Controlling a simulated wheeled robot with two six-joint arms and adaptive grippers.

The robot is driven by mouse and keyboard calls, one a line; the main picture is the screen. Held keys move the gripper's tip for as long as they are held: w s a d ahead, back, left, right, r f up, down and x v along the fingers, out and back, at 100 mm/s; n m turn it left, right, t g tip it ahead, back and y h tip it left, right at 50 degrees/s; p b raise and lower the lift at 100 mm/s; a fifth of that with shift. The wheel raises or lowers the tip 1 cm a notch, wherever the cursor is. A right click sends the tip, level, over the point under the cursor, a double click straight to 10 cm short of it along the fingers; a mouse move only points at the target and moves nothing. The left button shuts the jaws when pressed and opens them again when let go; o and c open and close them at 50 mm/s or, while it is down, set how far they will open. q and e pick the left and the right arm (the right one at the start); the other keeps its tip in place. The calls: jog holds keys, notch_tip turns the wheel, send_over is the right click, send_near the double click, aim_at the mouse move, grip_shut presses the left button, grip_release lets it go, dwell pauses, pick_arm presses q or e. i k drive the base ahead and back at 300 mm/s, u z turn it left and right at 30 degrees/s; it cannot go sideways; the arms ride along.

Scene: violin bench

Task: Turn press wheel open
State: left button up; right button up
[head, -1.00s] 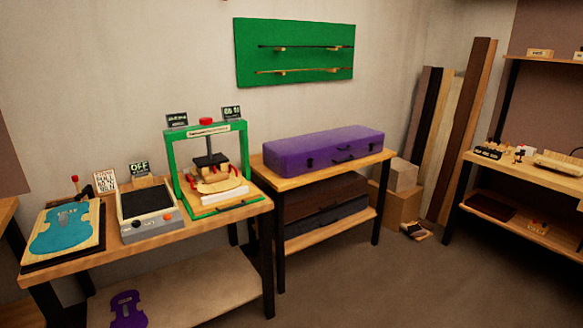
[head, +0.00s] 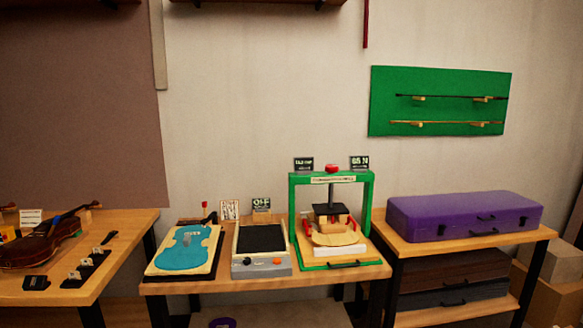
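A green press frame (head: 365,205) stands at the right end of the middle wooden bench in the head view. A small red wheel (head: 331,169) sits on top of its crossbar. A dark screw (head: 331,194) runs down from the crossbar to a wooden block (head: 331,216). Below the block are red clamp-like parts and a pale curved wooden piece (head: 336,239) on a white slab. Two small dark displays stand above the frame; the right one (head: 359,162) seems to read "65 N". Neither of my grippers shows in the view.
On the middle bench (head: 205,286), left of the press, are a grey device (head: 262,249) with an "OFF" sign and a board with a blue violin-shaped plate (head: 186,249). A purple case (head: 464,216) lies on the right table. A violin (head: 40,243) lies on the left bench.

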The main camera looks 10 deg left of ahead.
aim_at(332, 169)
jog(key=z, duration=0.35)
jog(key=i, duration=1.4)
jog(key=z, duration=0.4)
